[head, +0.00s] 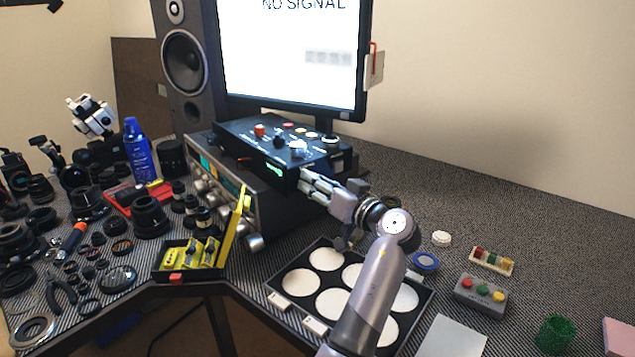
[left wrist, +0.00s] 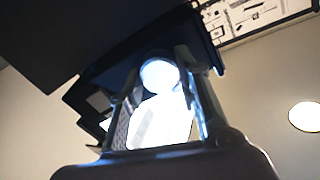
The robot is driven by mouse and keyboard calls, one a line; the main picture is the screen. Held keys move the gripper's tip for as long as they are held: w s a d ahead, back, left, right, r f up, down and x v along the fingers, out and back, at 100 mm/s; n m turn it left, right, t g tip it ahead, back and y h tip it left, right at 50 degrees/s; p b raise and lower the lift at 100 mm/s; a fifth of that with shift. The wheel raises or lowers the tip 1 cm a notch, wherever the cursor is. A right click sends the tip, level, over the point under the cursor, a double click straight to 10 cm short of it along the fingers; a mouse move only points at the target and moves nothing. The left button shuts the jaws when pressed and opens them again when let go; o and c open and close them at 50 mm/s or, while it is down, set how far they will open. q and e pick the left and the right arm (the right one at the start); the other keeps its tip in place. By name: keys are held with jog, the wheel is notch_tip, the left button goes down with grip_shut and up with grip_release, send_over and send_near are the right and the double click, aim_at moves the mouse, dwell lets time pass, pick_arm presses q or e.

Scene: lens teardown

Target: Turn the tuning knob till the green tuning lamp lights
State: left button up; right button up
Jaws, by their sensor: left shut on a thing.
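My left gripper (head: 308,184) reaches in from the lower right to the front of the black box (head: 240,140) under the monitor, near its right end. In the left wrist view its two fingers (left wrist: 158,70) stand either side of a pale round knob-like piece (left wrist: 160,74), with a bright white patch below it. The gripper is shut on this piece; I take it for the tuning knob, which the gripper hides in the head view. A green glow (head: 273,168) shows on the black box's front. I cannot tell whether it is the tuning lamp. My right gripper is not in view.
A silver receiver (head: 215,190) with several knobs stands beneath the black box. The monitor (head: 290,50) reads NO SIGNAL. A black tray with white round wells (head: 326,258) lies below my forearm. Lens parts crowd the left; a button box (head: 481,294) sits right.

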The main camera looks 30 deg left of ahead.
pick_arm(q)
jog(key=shift+r, duration=0.1)
jog(key=o, duration=1.1)
jog(key=shift+o, duration=0.2)
notch_tip(320, 180, up, 10)
dwell(0.3)
